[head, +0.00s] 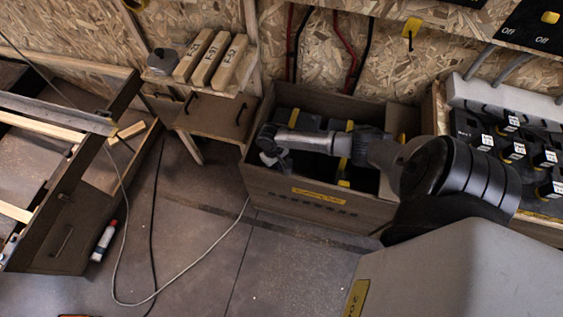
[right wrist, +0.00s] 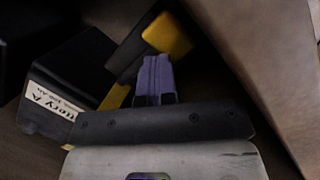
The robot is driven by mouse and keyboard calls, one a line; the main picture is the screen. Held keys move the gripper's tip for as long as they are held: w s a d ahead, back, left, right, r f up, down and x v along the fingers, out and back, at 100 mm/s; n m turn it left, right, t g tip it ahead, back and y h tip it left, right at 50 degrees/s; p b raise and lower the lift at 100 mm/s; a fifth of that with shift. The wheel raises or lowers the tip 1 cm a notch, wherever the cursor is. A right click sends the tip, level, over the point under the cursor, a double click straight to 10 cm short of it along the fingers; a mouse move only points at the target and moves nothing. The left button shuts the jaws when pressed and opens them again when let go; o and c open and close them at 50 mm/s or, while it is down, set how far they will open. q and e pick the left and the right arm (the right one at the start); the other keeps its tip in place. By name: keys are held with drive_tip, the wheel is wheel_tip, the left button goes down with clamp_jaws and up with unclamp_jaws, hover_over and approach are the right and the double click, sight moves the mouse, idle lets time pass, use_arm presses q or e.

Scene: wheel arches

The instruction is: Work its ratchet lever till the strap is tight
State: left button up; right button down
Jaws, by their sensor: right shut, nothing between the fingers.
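My right arm reaches over the brown open-topped box (head: 275,193), and my right gripper (head: 268,150) is at its left end. In the right wrist view the right gripper's fingers (right wrist: 154,78) are together, with nothing between them. Just beyond the fingertips is a black piece with a yellow end (right wrist: 168,35), which looks like the ratchet lever; I cannot tell whether they touch. A yellow strip (right wrist: 115,97), perhaps the strap, shows beside a black battery labelled "Battery A" (right wrist: 58,98). How tight the strap is cannot be seen. My left gripper is not in view.
A shelf with wooden numbered blocks (head: 212,60) stands left of the box. Black labelled units (head: 500,140) sit at the right. A wooden-slatted frame (head: 75,165) stands at the far left.

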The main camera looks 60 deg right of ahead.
drive_tip(key=shift+w+d+r, duration=0.2)
drive_tip(key=shift+w+d, duration=0.05)
drive_tip(key=shift+w, duration=0.3)
drive_tip(key=shift+w+d+r, duration=0.2)
drive_tip(key=shift+w, duration=0.3)
drive_tip(key=p+v, duration=0.6)
drive_tip(key=v, duration=0.7)
drive_tip(key=shift+r, duration=0.4)
drive_tip(key=shift+w, duration=0.15)
